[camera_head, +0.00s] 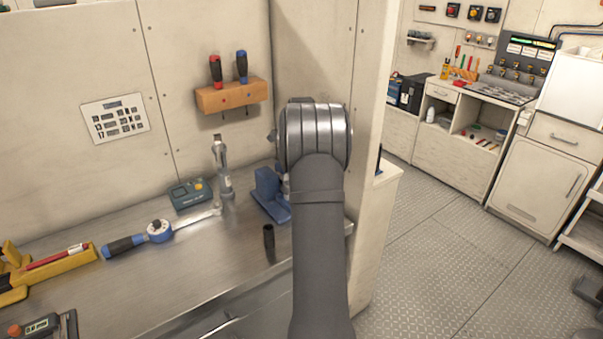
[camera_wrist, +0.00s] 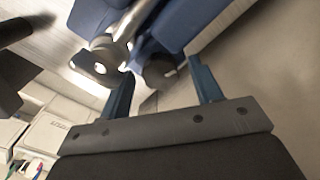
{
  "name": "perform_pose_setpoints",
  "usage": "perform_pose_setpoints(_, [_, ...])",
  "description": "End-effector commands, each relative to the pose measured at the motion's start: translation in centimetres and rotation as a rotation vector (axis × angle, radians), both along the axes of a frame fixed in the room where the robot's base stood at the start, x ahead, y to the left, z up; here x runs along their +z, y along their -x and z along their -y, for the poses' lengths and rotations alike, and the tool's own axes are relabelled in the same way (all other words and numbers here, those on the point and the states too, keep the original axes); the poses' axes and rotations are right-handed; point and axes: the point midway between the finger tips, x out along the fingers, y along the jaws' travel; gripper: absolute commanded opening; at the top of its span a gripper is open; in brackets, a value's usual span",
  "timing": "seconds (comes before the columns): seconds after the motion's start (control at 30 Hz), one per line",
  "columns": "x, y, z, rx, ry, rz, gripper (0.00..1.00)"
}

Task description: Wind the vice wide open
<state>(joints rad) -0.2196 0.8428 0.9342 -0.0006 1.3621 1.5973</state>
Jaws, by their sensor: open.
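The blue vice (camera_head: 266,192) stands on the metal bench, beside the cream partition; my arm hides much of it in the head view. In the wrist view its blue body (camera_wrist: 190,22) fills the top, with a silver screw or handle part (camera_wrist: 108,52) at upper left. My gripper (camera_wrist: 161,69) is open, its two blue fingers pointing towards the vice. A dark rounded end (camera_wrist: 160,70) shows between or just beyond the fingertips; I cannot tell whether they touch it. The head view hides my fingers behind my arm.
A torque wrench (camera_head: 160,231), a green meter (camera_head: 190,193) and a grey upright tool (camera_head: 222,170) are to the left. A wooden screwdriver rack (camera_head: 232,96) hangs on the wall.

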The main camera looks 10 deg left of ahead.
Motion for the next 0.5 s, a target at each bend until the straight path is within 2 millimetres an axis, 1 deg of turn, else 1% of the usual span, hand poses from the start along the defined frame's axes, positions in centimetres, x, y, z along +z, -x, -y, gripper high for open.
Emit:
perform_pose_setpoints(0.03, [0.02,-0.01,0.0,0.0,0.0,0.0,0.57])
perform_pose_setpoints(0.1, [0.03,-0.01,0.0,0.0,0.0,0.0,0.43])
perform_pose_setpoints(0.17, [0.04,-0.01,0.0,0.0,0.0,0.0,0.31])
perform_pose_setpoints(0.2, [0.04,-0.01,0.0,0.0,0.0,0.0,0.23])
perform_pose_setpoints(0.23, [0.04,-0.01,0.0,0.0,0.0,0.0,0.17])
perform_pose_setpoints(0.27, [0.05,-0.01,0.0,0.0,0.0,0.0,0.14])
perform_pose_setpoints(0.37, [0.05,-0.01,0.0,0.005,0.0,0.0,0.14])
perform_pose_setpoints(0.5, [0.05,-0.01,0.0,0.072,0.0,-0.001,0.14])
